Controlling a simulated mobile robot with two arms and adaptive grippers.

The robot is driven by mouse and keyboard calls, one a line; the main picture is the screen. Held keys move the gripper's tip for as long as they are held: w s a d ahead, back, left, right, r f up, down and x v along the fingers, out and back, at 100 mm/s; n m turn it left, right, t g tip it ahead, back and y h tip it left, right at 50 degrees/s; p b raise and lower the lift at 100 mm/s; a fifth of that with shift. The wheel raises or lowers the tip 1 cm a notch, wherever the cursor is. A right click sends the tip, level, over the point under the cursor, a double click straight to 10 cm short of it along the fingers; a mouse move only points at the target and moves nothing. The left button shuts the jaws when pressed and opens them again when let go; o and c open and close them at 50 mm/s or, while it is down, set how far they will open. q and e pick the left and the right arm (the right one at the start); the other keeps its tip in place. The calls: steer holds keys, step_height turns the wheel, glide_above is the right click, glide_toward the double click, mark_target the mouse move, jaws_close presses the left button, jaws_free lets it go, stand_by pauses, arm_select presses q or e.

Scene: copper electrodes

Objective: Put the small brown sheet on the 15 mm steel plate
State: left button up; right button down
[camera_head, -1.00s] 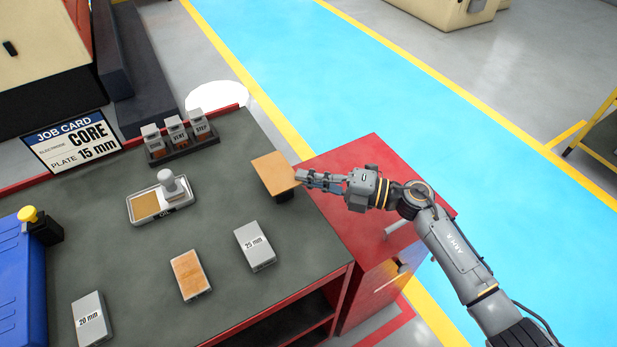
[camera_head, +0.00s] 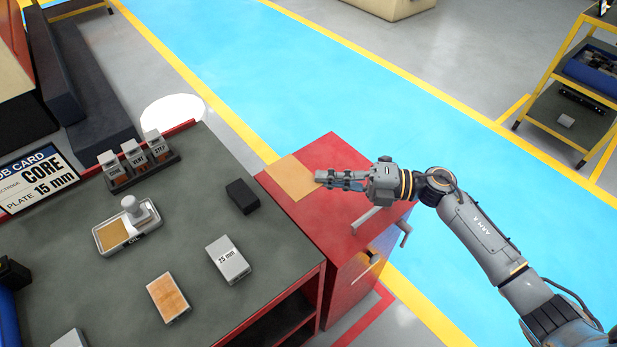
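My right gripper (camera_head: 322,180) is shut on the right edge of a flat brown sheet (camera_head: 291,178). The sheet is over the red cabinet top; I cannot tell whether it touches it. A grey block (camera_head: 168,298) on the bench has a grainy orange-brown top; no label shows on it. A grey plate marked 25 mm (camera_head: 228,259) lies to its right. Another grey plate (camera_head: 70,340) is cut off at the bottom edge. No plate with a readable 15 mm mark shows. The job card (camera_head: 40,180) reads CORE, plate 15 mm. My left gripper is out of view.
A bare black block (camera_head: 242,196) sits near the bench's right edge. An oil tray (camera_head: 128,228) with a tan pad and knobbed stamp is at the left. A rack (camera_head: 142,171) of labelled electrodes stands behind. The red cabinet (camera_head: 335,228) adjoins the bench.

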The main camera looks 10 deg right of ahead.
steer(key=shift+s+d+r, duration=0.15)
steer(key=shift+d+r, duration=0.05)
steer(key=shift+d, duration=0.35)
steer(key=shift+s+d+r, duration=0.1)
steer(key=shift+d+r, duration=0.1)
steer(key=shift+d, duration=0.35)
